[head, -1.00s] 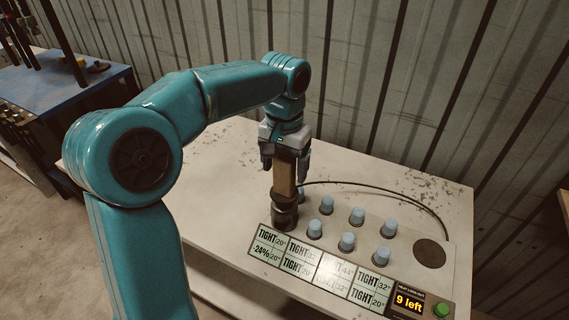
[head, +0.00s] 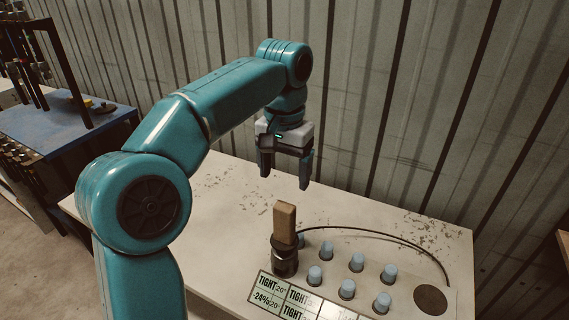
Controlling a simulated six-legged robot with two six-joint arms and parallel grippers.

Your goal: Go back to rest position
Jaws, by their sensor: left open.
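My left gripper (head: 284,178) is open and empty, fingers pointing down, in the air above the white table. Below it and apart from it, a tool with a tan handle (head: 285,223) and a dark round base (head: 285,262) stands upright at the left end of the panel. Several pale blue capped fittings (head: 347,289) stand in rows on the panel to its right. My right gripper is not in view.
The label board (head: 290,298) reads "TIGHT" and "-24%" and is cut off at the bottom. A black hose (head: 400,239) curves behind the fittings towards a dark disc (head: 430,299). The white table (head: 225,215) is bare at the back left. A corrugated wall (head: 400,110) stands behind. A blue bench (head: 60,125) is at left.

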